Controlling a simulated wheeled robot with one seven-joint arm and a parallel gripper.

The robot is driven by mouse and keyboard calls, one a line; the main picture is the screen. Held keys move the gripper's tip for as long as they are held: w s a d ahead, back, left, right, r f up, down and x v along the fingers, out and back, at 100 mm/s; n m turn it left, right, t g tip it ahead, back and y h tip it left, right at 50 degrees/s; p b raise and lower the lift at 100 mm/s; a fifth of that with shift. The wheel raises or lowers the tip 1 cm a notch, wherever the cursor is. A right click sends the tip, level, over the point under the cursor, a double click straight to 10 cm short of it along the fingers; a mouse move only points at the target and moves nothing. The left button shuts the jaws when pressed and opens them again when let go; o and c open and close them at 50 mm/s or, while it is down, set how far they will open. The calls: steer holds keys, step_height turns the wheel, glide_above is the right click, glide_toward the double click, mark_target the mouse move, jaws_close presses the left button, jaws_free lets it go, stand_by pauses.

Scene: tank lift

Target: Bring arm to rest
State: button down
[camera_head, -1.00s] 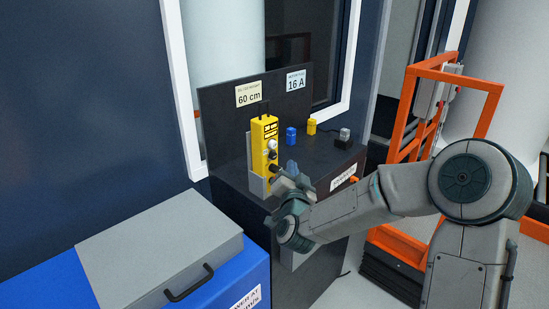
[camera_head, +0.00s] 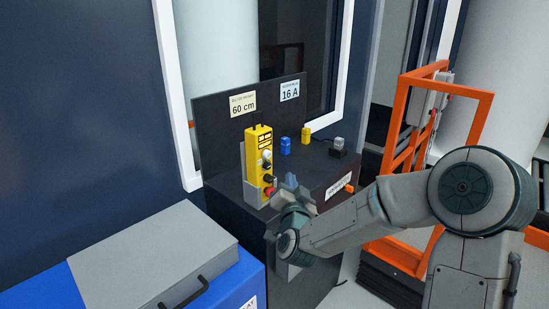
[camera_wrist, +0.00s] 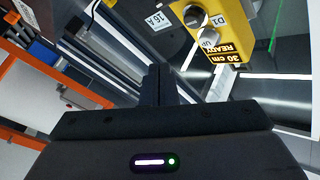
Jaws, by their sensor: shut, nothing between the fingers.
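My gripper (camera_head: 292,185) is in front of the dark workbench, close to the right of the yellow control box. In the wrist view my gripper (camera_wrist: 160,72) shows with its fingers together and nothing between them. My arm reaches in from the right with its elbow bent. The yellow control box (camera_head: 257,150) stands upright in a grey holder (camera_head: 252,190) on the bench. In the head view the gripper looks apart from the box, though the exact gap is hard to tell.
The dark bench (camera_head: 225,185) holds a blue plug (camera_head: 285,146), a yellow plug (camera_head: 306,135) and a grey-black connector (camera_head: 338,147). Signs read "60 cm" and "16 A". An orange frame (camera_head: 395,150) stands at right behind my arm. A grey-lidded blue chest (camera_head: 150,250) is at front left.

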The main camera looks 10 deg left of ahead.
steer(key=s+d+n+g+p, duration=0.2)
steer(key=s+d+g, duration=0.3)
steer(key=s, duration=0.5)
steer(key=s+d+r+n+g+h+p, duration=0.1)
steer(key=s+d+g+p, duration=0.1)
steer(key=s+d+g, duration=0.4)
steer(key=s+d+r+n+g+h+p, duration=0.1)
steer(key=s+d+g, duration=0.4)
steer(key=s, duration=1.1)
steer(key=shift+d+r+n+g+p, duration=0.15)
steer(key=shift+d+n+g+p, duration=0.15)
steer(key=shift+d+n+p, duration=0.6)
steer(key=shift+w+a, duration=0.1)
steer(key=shift+a, duration=0.15)
